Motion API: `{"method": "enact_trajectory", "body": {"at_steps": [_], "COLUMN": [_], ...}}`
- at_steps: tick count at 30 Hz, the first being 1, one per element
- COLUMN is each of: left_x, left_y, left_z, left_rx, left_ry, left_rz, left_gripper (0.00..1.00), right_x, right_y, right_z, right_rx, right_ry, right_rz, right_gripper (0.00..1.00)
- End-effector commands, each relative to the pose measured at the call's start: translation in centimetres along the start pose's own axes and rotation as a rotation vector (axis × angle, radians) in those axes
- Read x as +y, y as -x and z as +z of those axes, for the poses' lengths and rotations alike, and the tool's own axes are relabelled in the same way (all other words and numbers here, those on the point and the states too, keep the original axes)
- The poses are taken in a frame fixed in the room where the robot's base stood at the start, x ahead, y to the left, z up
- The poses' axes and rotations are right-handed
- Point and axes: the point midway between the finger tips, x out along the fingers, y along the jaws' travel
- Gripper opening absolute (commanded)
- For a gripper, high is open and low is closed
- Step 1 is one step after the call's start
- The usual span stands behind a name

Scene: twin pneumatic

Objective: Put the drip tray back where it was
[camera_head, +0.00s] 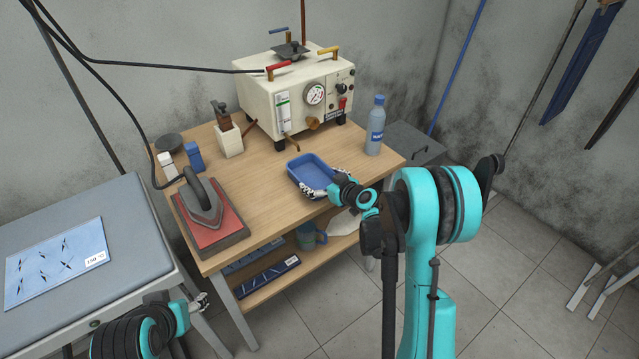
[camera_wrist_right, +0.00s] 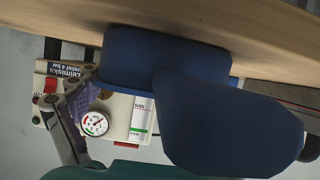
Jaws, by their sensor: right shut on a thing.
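The drip tray (camera_head: 312,171) is a blue, shallow, open tray. In the head view it is over the wooden table in front of the boiler, and I cannot tell whether it touches the top. My right gripper (camera_head: 318,192) is shut on its near right edge. In the right wrist view blue surfaces (camera_wrist_right: 165,55) fill the middle, with a gripper finger (camera_wrist_right: 75,110) at the left. The cream boiler (camera_head: 300,97) stands at the table's back, its brass tap (camera_head: 313,123) facing the tray. My left gripper (camera_head: 203,302) is low at the left, its jaws too small to read.
A water bottle (camera_head: 375,126) stands right of the tray. An iron (camera_head: 202,201) rests on a red pad at the left, with small blocks (camera_head: 194,156) and a cream holder (camera_head: 229,139) behind it. A mug (camera_head: 308,236) is on the lower shelf. Bare tabletop (camera_head: 262,190) lies left of the tray.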

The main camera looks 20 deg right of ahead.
Motion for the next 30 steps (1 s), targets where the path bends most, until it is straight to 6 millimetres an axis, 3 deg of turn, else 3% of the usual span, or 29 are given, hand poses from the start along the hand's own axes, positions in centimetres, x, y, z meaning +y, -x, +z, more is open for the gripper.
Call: {"method": "enact_trajectory", "body": {"at_steps": [9,10,11,23,30], "left_x": [0.0,0.0,0.0,0.0,0.0], "left_y": [0.1,0.1,0.1,0.2,1.7], "left_z": [-0.1,-0.1,-0.1,-0.1,-1.2], "left_rx": [0.000,0.000,0.000,0.000,0.000], "left_ry": [0.000,0.000,0.000,0.000,0.000], "left_rz": [0.000,0.000,0.000,0.000,0.000], "left_gripper": [0.57,0.57,0.57,0.57,0.57], "right_x": [0.0,0.0,0.0,0.0,0.1], "right_y": [0.0,-0.1,0.0,0.2,4.7], "right_z": [0.1,0.2,0.1,-0.2,-0.5], "right_rx": [0.000,0.000,0.000,0.000,0.000], "right_ry": [0.000,0.000,0.000,0.000,-0.002], "right_rz": [0.000,0.000,0.000,0.000,0.003], "right_gripper": [0.45,0.96,1.00,1.00,1.00]}}
